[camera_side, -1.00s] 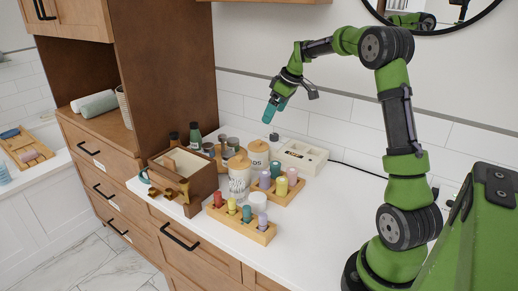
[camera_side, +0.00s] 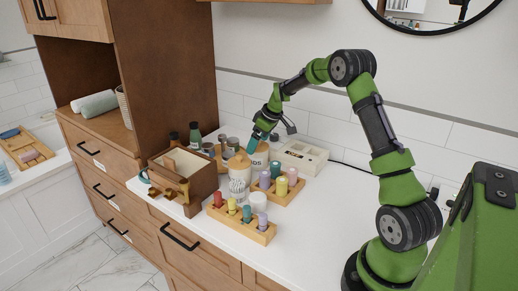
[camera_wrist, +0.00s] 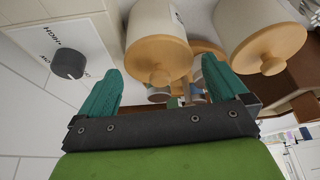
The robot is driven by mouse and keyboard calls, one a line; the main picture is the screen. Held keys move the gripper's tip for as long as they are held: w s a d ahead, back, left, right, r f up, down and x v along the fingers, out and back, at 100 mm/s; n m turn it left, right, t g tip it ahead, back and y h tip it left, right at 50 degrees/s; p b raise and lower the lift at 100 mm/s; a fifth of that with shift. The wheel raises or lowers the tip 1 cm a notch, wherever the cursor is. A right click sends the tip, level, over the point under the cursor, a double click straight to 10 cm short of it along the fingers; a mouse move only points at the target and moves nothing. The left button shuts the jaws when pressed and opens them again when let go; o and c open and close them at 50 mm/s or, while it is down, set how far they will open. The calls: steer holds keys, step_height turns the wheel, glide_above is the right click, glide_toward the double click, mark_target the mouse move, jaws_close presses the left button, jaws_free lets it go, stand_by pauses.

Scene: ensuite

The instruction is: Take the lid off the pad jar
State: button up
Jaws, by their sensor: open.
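The pad jar (camera_side: 260,161) is a white cylinder with dark lettering ending in "DS", standing upright on the counter near the wall. Its round wooden lid (camera_wrist: 158,58), with a small knob, is on it. In the side view my gripper hides most of this lid. My gripper (camera_side: 253,146) points down at the jar top with its teal fingers. In the wrist view my gripper (camera_wrist: 161,70) is open, one finger on each side of the lid in the picture. I cannot tell whether the fingers touch it.
A second lidded white jar (camera_side: 239,178) stands close in front. A white box with a dial (camera_wrist: 68,63) is behind to the right. Wooden racks of coloured bottles (camera_side: 258,233) and a brown wooden caddy (camera_side: 202,184) crowd around. The counter at front right is clear.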

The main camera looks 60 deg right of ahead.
steer(key=c, duration=0.9)
steer(key=shift+c, duration=0.2)
steer(key=shift+r, duration=0.1)
